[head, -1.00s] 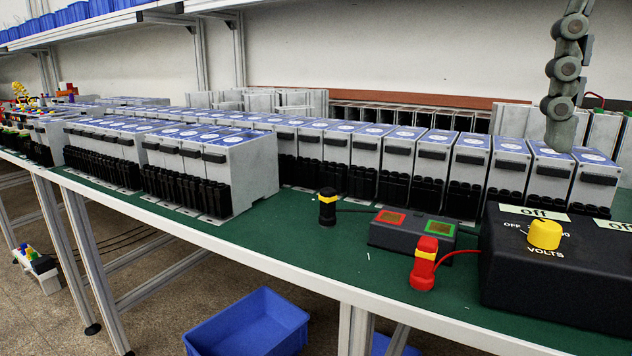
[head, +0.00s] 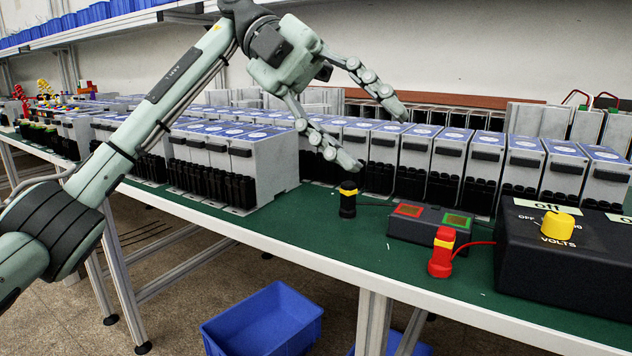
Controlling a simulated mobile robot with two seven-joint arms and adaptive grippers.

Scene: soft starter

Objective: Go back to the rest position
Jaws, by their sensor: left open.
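My left arm comes in from the left in the head view. My left gripper (head: 377,133) is open and empty, with its two fingers spread wide over the bench. One fingertip hangs above the black plug with a yellow band (head: 347,199), apart from it. The other fingertip is in front of the row of grey soft starter units (head: 447,160). My right gripper is out of view.
The green bench top (head: 300,225) holds a small box with red and green panels (head: 430,221), a red plug (head: 442,252) and a black voltage box (head: 570,262) with a yellow knob. A blue bin (head: 262,320) sits below.

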